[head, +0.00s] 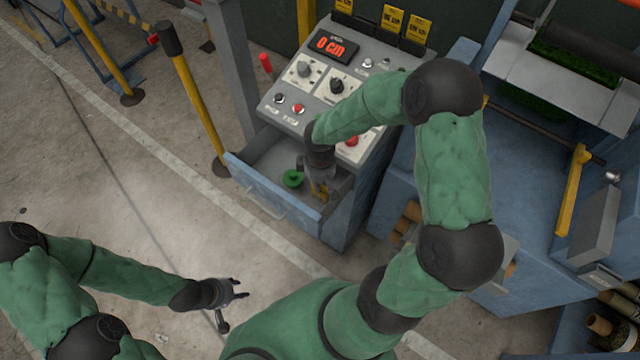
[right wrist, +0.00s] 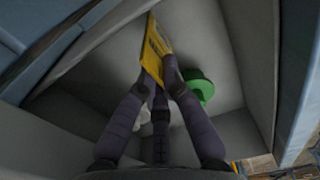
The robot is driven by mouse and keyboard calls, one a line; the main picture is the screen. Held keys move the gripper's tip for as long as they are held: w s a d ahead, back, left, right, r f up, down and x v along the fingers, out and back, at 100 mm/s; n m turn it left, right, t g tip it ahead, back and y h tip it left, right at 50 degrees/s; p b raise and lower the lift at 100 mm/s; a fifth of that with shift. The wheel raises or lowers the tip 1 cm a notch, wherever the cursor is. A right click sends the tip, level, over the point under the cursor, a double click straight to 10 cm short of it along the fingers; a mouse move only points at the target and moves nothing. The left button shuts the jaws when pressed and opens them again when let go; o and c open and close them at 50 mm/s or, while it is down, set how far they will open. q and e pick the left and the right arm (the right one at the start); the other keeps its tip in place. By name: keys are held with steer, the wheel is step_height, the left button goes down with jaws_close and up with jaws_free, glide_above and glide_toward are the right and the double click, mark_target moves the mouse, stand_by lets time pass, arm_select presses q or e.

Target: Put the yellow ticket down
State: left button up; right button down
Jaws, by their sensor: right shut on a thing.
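My right gripper (head: 318,182) reaches down into the open drawer (head: 268,186) of the control console. It is shut on the yellow ticket (head: 319,193), which also shows between the fingertips in the right wrist view (right wrist: 153,50). From these views I cannot tell whether the ticket touches the drawer floor. A green round object (head: 292,179) lies in the drawer just left of the gripper; it also shows in the right wrist view (right wrist: 200,84). My left gripper (head: 236,289) is open and empty above the concrete floor, well away from the drawer.
The console (head: 318,100) has knobs, buttons and a red display. More yellow tickets (head: 392,18) stand in holders along its top. A yellow post (head: 196,108) stands left of the drawer. A blue bench (head: 520,150) is at the right.

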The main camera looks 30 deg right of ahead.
steer(key=shift+f, duration=0.1)
steer(key=c, duration=1.4)
jaws_free()
step_height(320, 180, up, 12)
steer(key=p, duration=0.3)
steer(key=shift+r, duration=0.2)
